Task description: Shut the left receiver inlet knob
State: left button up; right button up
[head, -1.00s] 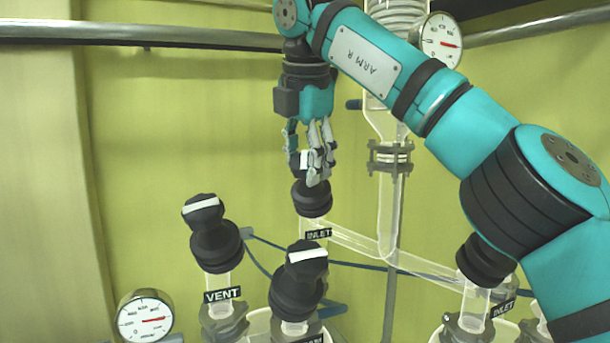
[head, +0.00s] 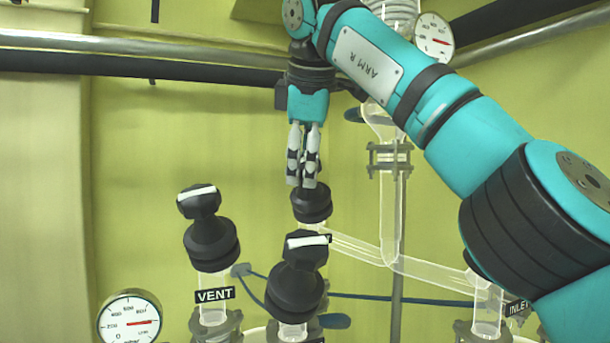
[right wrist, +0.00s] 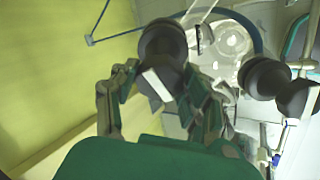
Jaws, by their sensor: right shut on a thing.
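The left receiver inlet knob (head: 311,204) is a black knob on a glass stem at the middle of the head view, behind a nearer black knob. My right gripper (head: 303,178) reaches down onto it from above and is shut on its top, whose handle the fingers mostly hide. In the right wrist view the inlet knob (right wrist: 163,42) shows its black body and a white bar, with the fingers of my right gripper (right wrist: 160,98) on both sides of it. My left gripper is not in view.
A nearer black knob (head: 296,281) with a white bar stands just in front. The vent knob (head: 211,232) stands to the left above its VENT label (head: 215,295). A slanted glass tube (head: 365,248) runs right from the inlet. Gauges sit at lower left (head: 129,318) and upper right (head: 433,37).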

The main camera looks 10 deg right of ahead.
aim_at(304, 160)
jog(key=shift+m+b, duration=0.55)
jog(key=shift+m, duration=0.55)
jog(key=shift+r+t, duration=0.1)
jog(key=shift+t, duration=0.2)
jog(key=o, duration=1.2)
jog(key=shift+v, duration=1.45)
jog(key=shift+s+a, duration=0.25)
jog(key=shift+s, duration=0.1)
jog(key=s, duration=0.7)
jog(key=s+a, duration=0.1)
jog(key=s, duration=0.3)
jog(key=shift+s+a, duration=0.1)
jog(key=shift+s, duration=0.05)
